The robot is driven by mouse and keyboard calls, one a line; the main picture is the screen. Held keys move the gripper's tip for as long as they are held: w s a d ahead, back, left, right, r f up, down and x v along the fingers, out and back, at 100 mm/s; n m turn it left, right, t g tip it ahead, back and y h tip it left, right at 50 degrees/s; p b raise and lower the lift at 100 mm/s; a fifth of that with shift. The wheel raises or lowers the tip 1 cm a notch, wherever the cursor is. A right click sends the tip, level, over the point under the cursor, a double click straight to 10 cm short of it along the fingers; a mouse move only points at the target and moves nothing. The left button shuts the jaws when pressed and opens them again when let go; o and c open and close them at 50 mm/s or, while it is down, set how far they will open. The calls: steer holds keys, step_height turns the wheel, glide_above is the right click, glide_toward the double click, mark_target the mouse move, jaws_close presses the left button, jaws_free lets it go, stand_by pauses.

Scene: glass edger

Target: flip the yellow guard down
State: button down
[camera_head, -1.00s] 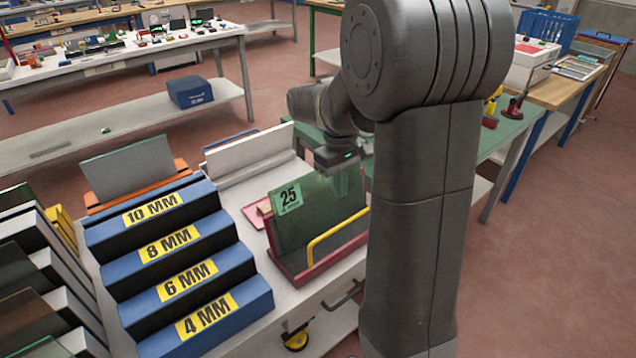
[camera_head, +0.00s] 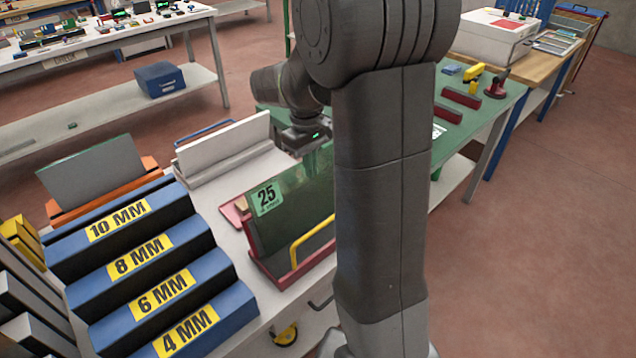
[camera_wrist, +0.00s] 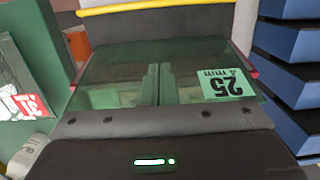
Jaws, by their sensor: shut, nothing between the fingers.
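The yellow guard (camera_head: 312,240) is a bent bar rising above the front edge of a red rack (camera_head: 287,281). It crosses the top of the wrist view as a yellow bar (camera_wrist: 140,5). A green glass pane (camera_head: 290,205) with a "25" label leans in the rack behind the guard. My gripper is at the pane's far side in the head view, its fingers partly hidden by the pane and my arm. In the wrist view my gripper (camera_wrist: 158,68) shows through green glass, its fingers together and empty, apart from the guard.
Blue steps (camera_head: 150,290) marked 10 to 4 MM stand left of the rack. A white stand (camera_head: 225,150) is behind it. A green table (camera_head: 485,125) with red blocks lies at the right. Open floor (camera_head: 540,250) is at the right.

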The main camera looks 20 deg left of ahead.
steer(key=s+d+f, duration=0.1)
steer(key=d+f, duration=0.3)
steer(key=f, duration=0.5)
steer(key=shift+s+d+f, duration=0.15)
steer(key=shift+s+f, duration=0.1)
steer(key=shift+s, duration=0.15)
